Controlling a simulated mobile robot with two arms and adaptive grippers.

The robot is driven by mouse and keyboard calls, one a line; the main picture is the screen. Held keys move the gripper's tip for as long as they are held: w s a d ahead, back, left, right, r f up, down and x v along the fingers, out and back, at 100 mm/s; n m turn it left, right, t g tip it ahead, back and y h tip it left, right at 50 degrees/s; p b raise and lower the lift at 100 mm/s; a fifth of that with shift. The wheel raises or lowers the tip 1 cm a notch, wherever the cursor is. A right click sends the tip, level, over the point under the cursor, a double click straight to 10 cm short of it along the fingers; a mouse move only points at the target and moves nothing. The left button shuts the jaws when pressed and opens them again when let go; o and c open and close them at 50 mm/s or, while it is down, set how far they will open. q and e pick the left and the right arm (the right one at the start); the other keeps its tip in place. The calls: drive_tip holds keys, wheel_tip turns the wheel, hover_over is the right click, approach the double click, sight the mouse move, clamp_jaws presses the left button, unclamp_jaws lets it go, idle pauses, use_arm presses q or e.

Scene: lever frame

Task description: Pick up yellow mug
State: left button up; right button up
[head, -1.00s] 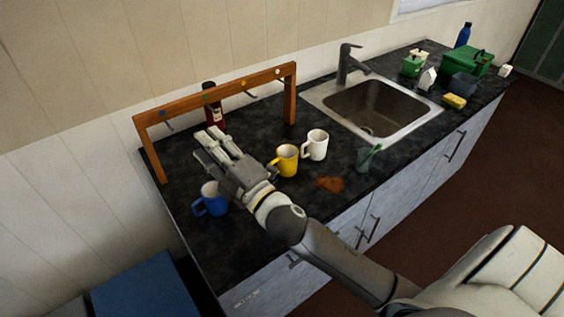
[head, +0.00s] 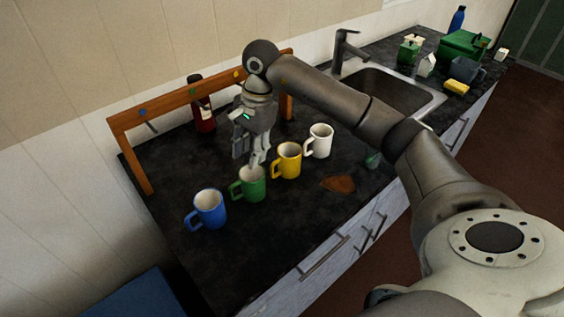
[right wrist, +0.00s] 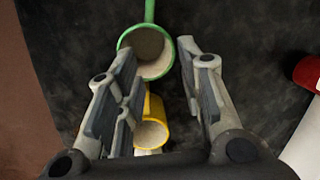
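The yellow mug (head: 289,163) stands upright on the dark counter, between a green mug (head: 247,187) and a white mug (head: 319,141). My right gripper (head: 249,156) points down beside it, with its fingers over the back rim of the green mug. In the right wrist view the fingers (right wrist: 160,62) are spread apart. The green mug (right wrist: 170,68) shows between and beyond the tips. The yellow mug (right wrist: 153,134) lies lower between the fingers, partly hidden by the left one. Nothing is held. My left gripper is not in view.
A blue mug (head: 208,210) stands at left. A brown patch (head: 338,184) lies in front; a sink (head: 395,98) is at right.

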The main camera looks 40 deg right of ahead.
drive_tip(key=d+r+h, duration=0.1)
drive_tip(key=d+h, duration=0.1)
drive_tip(key=d, duration=0.3)
drive_tip(key=p, duration=0.2)
hover_over(272, 177)
drive_tip(key=shift+g, duration=0.3)
drive_tip(key=f, duration=0.6)
drive_tip(key=shift+w+d, duration=0.2)
drive_tip(key=shift+w, duration=0.2)
drive_tip(key=f, duration=0.1)
drive_tip(key=f+p, duration=0.1)
drive_tip(key=f, duration=0.1)
drive_tip(key=shift+s+p, duration=0.25)
drive_tip(key=shift+p, duration=0.1)
drive_tip(key=shift+w+f, duration=0.1)
drive_tip(key=shift+f, duration=0.6)
clamp_jaws()
